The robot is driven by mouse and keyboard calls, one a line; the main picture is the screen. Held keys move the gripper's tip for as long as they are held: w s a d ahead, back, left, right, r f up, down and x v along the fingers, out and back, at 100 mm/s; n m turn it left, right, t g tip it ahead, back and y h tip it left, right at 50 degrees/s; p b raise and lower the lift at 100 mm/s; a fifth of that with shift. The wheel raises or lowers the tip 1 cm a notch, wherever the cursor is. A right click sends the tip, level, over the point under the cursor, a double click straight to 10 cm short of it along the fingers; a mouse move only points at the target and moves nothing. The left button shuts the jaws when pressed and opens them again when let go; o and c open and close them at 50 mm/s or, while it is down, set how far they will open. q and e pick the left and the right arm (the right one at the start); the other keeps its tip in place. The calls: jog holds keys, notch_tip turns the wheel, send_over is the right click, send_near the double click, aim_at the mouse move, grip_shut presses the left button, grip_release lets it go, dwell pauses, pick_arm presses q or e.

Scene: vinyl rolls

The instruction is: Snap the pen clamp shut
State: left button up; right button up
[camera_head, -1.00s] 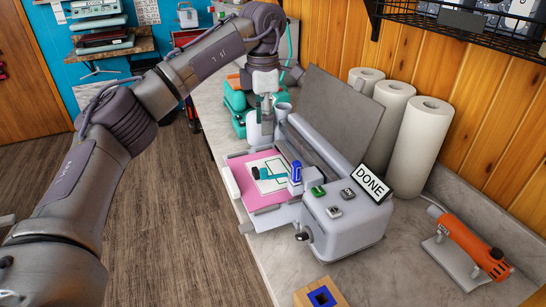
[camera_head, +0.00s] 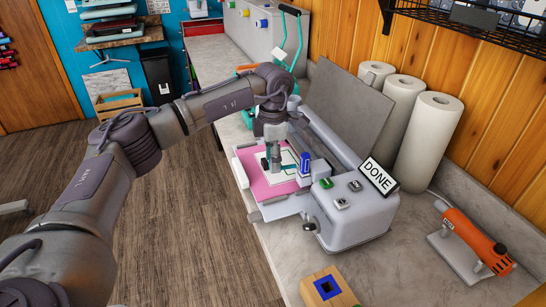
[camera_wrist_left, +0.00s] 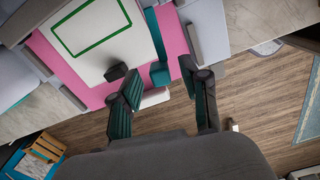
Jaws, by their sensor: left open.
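The grey cutting machine (camera_head: 350,218) stands on the counter with a DONE sign on top. A blue upright piece (camera_head: 304,163), which looks like the pen or its clamp, sits on the machine beside the pink mat (camera_head: 247,165). Whether the clamp is open or shut is too small to tell. My left gripper (camera_head: 272,164) points down over the mat, left of the blue piece. In the left wrist view its fingers (camera_wrist_left: 160,75) are apart with nothing held. Below them lie the pink mat (camera_wrist_left: 70,72), a white sheet (camera_wrist_left: 85,28) with a green outline, and a teal strip (camera_wrist_left: 160,72). My right gripper is not seen.
White paper rolls (camera_head: 428,143) stand behind the machine against the wood wall. An orange tool (camera_head: 474,240) lies on the counter at right. A wooden block with a blue square (camera_head: 326,288) is at the front. The counter between is clear.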

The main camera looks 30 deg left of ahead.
pick_arm(q)
grip_shut()
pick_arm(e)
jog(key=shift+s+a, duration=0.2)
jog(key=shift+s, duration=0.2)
